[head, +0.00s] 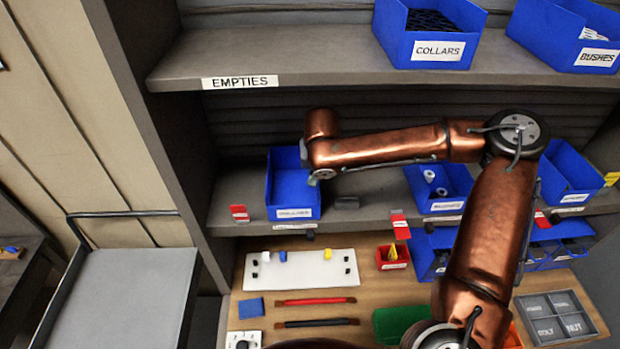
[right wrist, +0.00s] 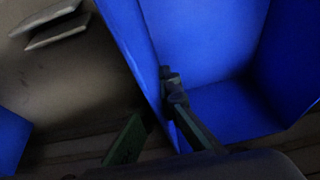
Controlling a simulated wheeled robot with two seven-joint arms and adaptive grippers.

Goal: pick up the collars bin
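A blue bin labelled COLLARS (head: 430,52) stands on the upper shelf, with dark parts inside. Another blue bin (head: 292,195) stands on the middle shelf; its label is too small to read, and it looks empty. My right gripper (head: 316,175) is at this bin's right wall, partly hidden by my wrist. In the right wrist view, the gripper (right wrist: 155,105) straddles a blue bin wall (right wrist: 150,65). One finger is outside and the other inside. The fingers are apart, with a gap beside the outer one. My left gripper is not in view.
A BUSHES bin (head: 570,35) stands right of the COLLARS bin. An EMPTIES label (head: 240,82) marks the upper shelf's bare left part. More blue bins (head: 440,187) stand right on the middle shelf.

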